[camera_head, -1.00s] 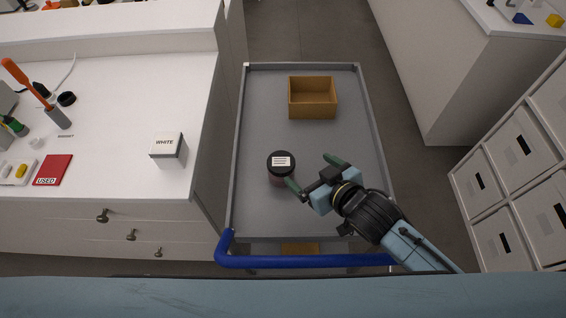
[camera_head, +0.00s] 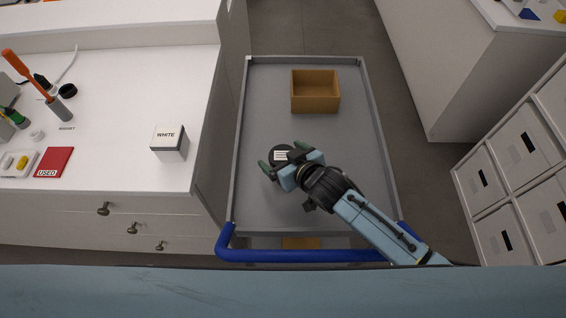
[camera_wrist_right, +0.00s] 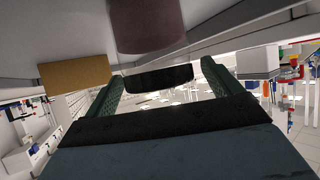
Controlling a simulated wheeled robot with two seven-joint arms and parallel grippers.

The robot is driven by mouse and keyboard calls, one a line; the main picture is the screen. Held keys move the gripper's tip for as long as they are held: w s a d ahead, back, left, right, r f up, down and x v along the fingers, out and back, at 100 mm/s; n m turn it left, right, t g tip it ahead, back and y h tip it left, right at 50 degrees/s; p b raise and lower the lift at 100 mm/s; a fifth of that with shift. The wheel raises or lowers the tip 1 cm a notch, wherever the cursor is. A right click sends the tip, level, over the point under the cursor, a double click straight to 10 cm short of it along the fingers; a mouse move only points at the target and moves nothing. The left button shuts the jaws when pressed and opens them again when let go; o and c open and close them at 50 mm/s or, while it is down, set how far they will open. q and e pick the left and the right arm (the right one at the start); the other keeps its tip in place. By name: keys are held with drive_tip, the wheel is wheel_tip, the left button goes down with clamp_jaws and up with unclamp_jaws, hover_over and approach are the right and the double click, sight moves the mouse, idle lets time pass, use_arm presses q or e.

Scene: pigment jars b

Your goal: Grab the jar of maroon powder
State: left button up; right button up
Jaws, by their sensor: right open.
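The jar has a black lid with a white label (camera_head: 281,155) and stands upright on the grey cart tray. In the right wrist view, which looks upside down, its maroon body (camera_wrist_right: 148,25) is at the top and the black lid (camera_wrist_right: 158,78) is lower, between the fingers. My right gripper (camera_head: 283,158) is open, with one green finger on each side of the lid. I cannot tell whether either finger touches it. In the head view the gripper hides most of the jar's body. My left gripper is not in view.
A open tan box (camera_head: 315,108) stands farther back on the grey cart (camera_head: 350,150), which has raised rims and a blue handle (camera_head: 300,256). A white counter at left holds a WHITE-labelled box (camera_head: 169,148) and a red USED card (camera_head: 54,162). White drawers stand at right.

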drive_tip(key=shift+x, duration=1.05)
drive_tip(key=shift+c, duration=0.4)
drive_tip(key=c, duration=1.1)
